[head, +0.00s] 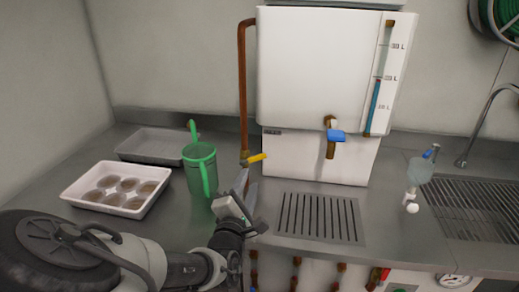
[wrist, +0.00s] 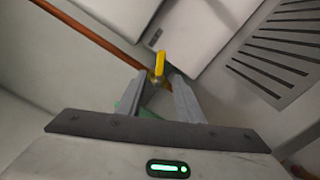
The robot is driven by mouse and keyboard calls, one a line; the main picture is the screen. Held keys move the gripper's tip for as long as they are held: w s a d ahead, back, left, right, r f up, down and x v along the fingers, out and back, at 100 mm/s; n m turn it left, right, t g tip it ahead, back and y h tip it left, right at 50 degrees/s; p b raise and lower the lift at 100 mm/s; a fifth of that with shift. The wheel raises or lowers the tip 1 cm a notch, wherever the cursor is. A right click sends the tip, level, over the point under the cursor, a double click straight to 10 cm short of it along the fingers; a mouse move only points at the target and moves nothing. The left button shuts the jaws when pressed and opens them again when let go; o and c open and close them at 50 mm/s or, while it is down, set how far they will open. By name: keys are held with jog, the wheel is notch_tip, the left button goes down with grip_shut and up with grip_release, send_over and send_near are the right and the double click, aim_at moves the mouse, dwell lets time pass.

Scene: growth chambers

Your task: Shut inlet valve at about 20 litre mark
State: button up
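The inlet valve's yellow lever (head: 257,158) sits low on the copper pipe (head: 242,90) left of the white tank (head: 325,70). It points right, roughly across the pipe. In the wrist view the lever (wrist: 160,64) shows just beyond my fingertips. My gripper (head: 246,190) is just below the valve; in the wrist view its fingers (wrist: 158,82) are apart, with the valve between or just past their tips. I cannot tell whether they touch it.
A green jug (head: 200,170) stands close left of my gripper. A white tray of round cups (head: 72,192) and a grey tray (head: 128,150) are further left. A blue-handled outlet tap (head: 335,135) is over a drain grate (head: 310,235).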

aim_at(252, 160)
jog(key=w+d, duration=0.1)
jog(key=w, duration=0.7)
jog(key=w+d+b, duration=0.1)
jog(key=w+d, duration=0.1)
jog(key=w, duration=0.7)
jog(key=shift+d, duration=0.25)
jog(key=shift+c, duration=0.3)
grip_shut()
jog(key=shift+b, duration=0.3)
